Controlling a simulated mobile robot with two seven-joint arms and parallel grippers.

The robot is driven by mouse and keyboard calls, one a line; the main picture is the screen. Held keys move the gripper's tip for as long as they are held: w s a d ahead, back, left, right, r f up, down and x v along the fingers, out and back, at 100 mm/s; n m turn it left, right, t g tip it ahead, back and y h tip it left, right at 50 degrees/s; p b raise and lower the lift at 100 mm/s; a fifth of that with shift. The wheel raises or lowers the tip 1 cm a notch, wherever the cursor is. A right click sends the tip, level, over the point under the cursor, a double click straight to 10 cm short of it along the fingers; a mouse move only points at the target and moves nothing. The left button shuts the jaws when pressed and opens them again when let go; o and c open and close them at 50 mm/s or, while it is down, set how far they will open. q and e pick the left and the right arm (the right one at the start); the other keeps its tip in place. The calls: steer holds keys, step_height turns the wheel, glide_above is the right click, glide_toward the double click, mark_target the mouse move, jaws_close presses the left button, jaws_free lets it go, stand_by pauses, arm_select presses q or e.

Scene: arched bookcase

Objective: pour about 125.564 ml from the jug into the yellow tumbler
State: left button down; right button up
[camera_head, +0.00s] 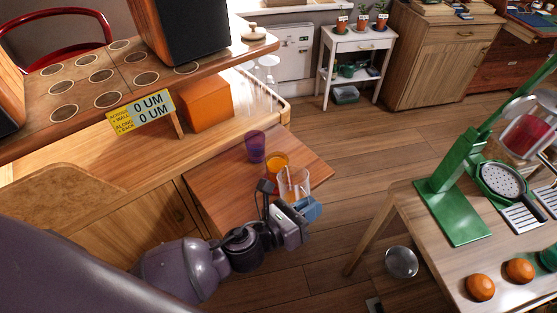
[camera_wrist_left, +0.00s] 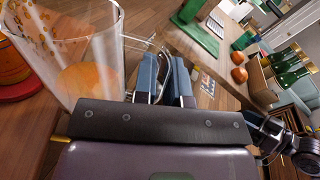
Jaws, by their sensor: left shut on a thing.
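The clear jug (camera_head: 293,183) is at the right part of a small wooden surface, in front of the yellow tumbler (camera_head: 277,160), which looks orange-yellow and is partly hidden by it. My left gripper (camera_head: 296,205) is shut on the jug's handle side. In the left wrist view the jug (camera_wrist_left: 75,40) stands left of the gripper's blue fingers (camera_wrist_left: 165,80), its loop handle reaching them. Orange shows low through its wall; I cannot tell liquid from background. I see no stream. My right gripper's fingers do not show; a dark arm part is at the wrist view's right edge.
A purple tumbler (camera_head: 256,146) stands just behind and left of the yellow one. An orange block (camera_head: 207,103) and clear glasses are on the bookcase ledge. A table at the right holds a green stand (camera_head: 456,205) and orange fruits (camera_head: 480,287). Open floor lies between.

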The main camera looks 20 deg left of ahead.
arm_select(q)
steer(key=shift+s+d+f+m+t+b, duration=0.1)
steer(key=shift+s+d+f+m+b, duration=0.2)
steer(key=shift+f+m+b, duration=0.25)
steer(key=shift+s+d+f+m+t+b, duration=0.1)
steer(key=shift+s+d+f+m+b, duration=0.15)
steer(key=shift+f+m+b, duration=0.3)
steer(key=shift+s+d+f+m+t+b, duration=0.1)
steer(key=shift+s+d+f+m+b, duration=0.2)
steer(key=shift+f+m+b, duration=0.25)
steer(key=shift+r, duration=0.2)
